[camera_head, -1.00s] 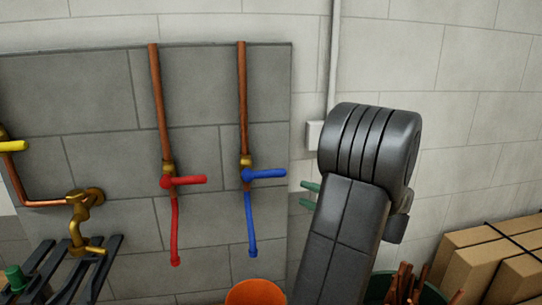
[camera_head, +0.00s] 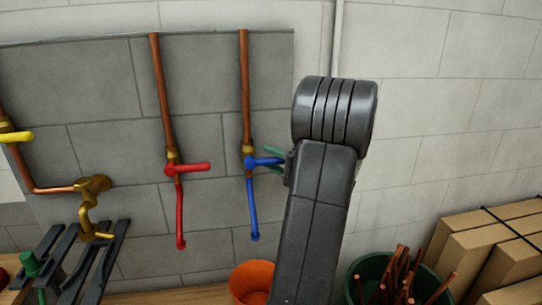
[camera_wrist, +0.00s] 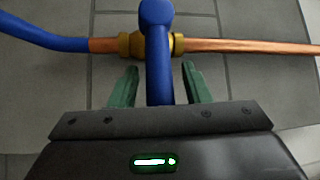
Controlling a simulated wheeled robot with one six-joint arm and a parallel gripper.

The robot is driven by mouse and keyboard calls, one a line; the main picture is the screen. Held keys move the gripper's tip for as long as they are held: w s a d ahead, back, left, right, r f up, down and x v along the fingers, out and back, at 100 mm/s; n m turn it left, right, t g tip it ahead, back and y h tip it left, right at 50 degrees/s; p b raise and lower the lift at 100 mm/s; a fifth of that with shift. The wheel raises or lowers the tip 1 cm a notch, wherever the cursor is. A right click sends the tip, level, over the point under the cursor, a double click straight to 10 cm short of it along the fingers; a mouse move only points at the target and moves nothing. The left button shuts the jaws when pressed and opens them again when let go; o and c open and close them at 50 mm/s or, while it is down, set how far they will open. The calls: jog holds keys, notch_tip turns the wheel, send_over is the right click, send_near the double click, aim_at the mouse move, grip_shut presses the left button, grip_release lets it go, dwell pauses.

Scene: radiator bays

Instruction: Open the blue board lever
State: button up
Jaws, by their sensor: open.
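The blue lever (camera_head: 265,161) sticks out sideways to the right from a brass valve on a copper pipe, with a blue hose (camera_head: 251,208) hanging below. In the wrist view the blue lever (camera_wrist: 159,70) runs between the two green fingers of my gripper (camera_wrist: 160,82). The fingers are apart, with a gap on each side of the lever. In the head view my gripper (camera_head: 274,158) is at the lever, its green fingertips partly hidden behind the lever and my arm.
A red lever (camera_head: 190,167) on a similar pipe is to the left, and a yellow lever (camera_head: 17,137) is farther left. An orange bucket (camera_head: 240,280) stands below. A green tub (camera_head: 357,274) with copper pieces and cardboard boxes (camera_head: 485,262) are at the right.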

jog(key=shift+w+a, duration=0.1)
jog(key=shift+a, duration=0.05)
jog(key=shift+c, duration=0.2)
grip_shut()
jog(key=shift+r+b, duration=0.1)
jog(key=shift+b, duration=0.25)
jog(key=shift+a+r+n+g+h+b, duration=0.35)
jog(key=shift+r+n+h+b, duration=0.3)
jog(key=shift+n+h+b, duration=0.25)
jog(key=shift+a+r+n+g+h+b, duration=0.2)
jog(key=shift+r+n+g+h+b, duration=0.2)
jog(key=shift+r+n+h+b, duration=0.4)
jog(key=shift+a+r+n+g+h+b, duration=0.35)
jog(key=shift+r+n+h+b, duration=0.15)
jog(key=shift+n+h+b, duration=0.45)
